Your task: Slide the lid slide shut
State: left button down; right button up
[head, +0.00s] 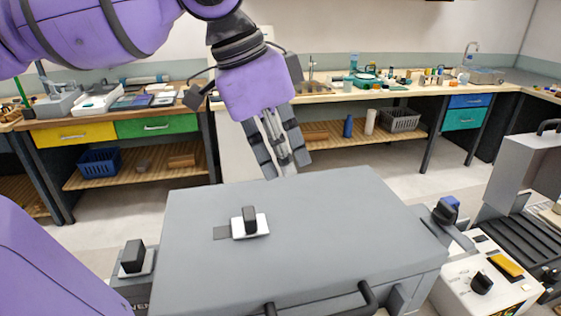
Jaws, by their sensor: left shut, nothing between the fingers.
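The lid slide is a small white plate with a black knob (250,221) on top of a large grey lid (330,215). A darker grey rectangle (221,233) shows beside the plate's left edge. My left gripper (287,168) points down at the lid's far edge in the picture, beyond the slide and slightly right of it. It is shut and empty, apart from the knob. Whether its tips touch the lid cannot be told. My right gripper is not in view.
A handle (366,298) is on the lid's front. Black knobs stand at the left (133,256) and right (446,211) of the grey body. A white appliance (484,284) is at the lower right. Benches with drawers line the back, with open floor before them.

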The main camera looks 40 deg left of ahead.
aim_at(249, 220)
pick_arm(q)
jog(key=b+x, duration=0.2)
jog(key=x, duration=0.6)
jog(key=shift+f+b, duration=0.3)
jog(key=shift+b, duration=0.05)
jog(key=s+a+p, duration=0.1)
jog(key=p, duration=0.1)
jog(key=s+r+p, duration=0.1)
jog(key=p, duration=0.1)
jog(key=shift+s+a+r, duration=0.15)
jog(key=shift+a+r, duration=0.1)
jog(key=shift+a, duration=0.15)
jog(key=shift+s+a+f+p, duration=0.1)
jog(key=shift+s+a+p, duration=0.2)
jog(key=shift+p, duration=0.45)
jog(key=shift+s, duration=0.1)
jog(key=shift+a+f, duration=0.1)
jog(key=shift+f, duration=0.15)
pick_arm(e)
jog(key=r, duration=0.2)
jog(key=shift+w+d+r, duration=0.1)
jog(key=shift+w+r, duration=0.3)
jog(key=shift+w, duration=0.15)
